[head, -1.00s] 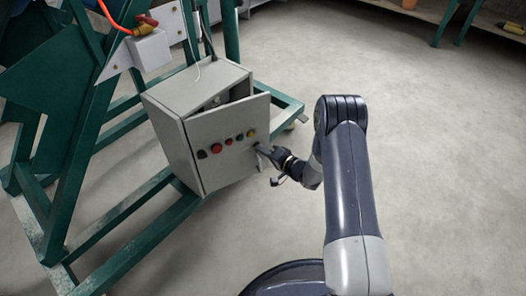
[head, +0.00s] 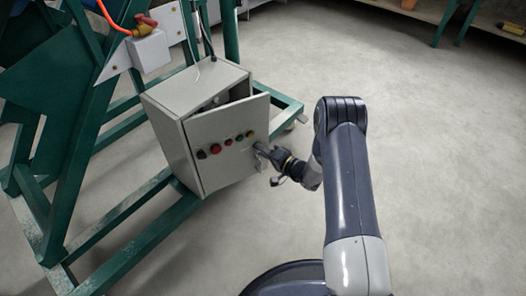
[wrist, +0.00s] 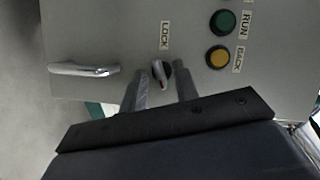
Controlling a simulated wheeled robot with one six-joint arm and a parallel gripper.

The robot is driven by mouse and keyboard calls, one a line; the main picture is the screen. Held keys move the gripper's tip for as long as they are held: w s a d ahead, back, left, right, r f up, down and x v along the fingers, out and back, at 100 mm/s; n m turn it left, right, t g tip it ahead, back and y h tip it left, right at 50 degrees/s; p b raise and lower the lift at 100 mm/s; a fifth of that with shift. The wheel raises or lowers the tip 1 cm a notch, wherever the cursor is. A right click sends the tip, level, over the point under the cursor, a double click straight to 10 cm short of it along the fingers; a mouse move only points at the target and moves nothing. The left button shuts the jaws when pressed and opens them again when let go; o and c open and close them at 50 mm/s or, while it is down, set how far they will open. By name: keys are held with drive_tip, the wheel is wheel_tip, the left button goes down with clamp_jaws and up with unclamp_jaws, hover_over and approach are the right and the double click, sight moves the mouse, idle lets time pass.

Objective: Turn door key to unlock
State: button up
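In the wrist view the lock (wrist: 167,69) sits on the door under a "LOCK" label, with a silver key-like lever (wrist: 158,74) pointing up and down in the picture. My gripper (wrist: 157,76) has its two fingers apart, one on each side of the lever, with gaps showing. In the head view my gripper (head: 262,150) is at the door's right edge, and the lock is hidden behind it.
A silver handle (wrist: 84,69) is left of the lock. A green RUN button (wrist: 222,21) and a yellow BACK button (wrist: 217,57) are close on its right. Green frame beams (head: 112,222) surround the box. The floor to the right is clear.

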drive_tip(key=p+v, duration=0.3)
drive_tip(key=v, duration=0.8)
drive_tip(key=shift+a, duration=0.1)
drive_tip(key=b+x, duration=0.3)
drive_tip(key=x, duration=0.7)
drive_tip(key=shift+w+a, duration=0.3)
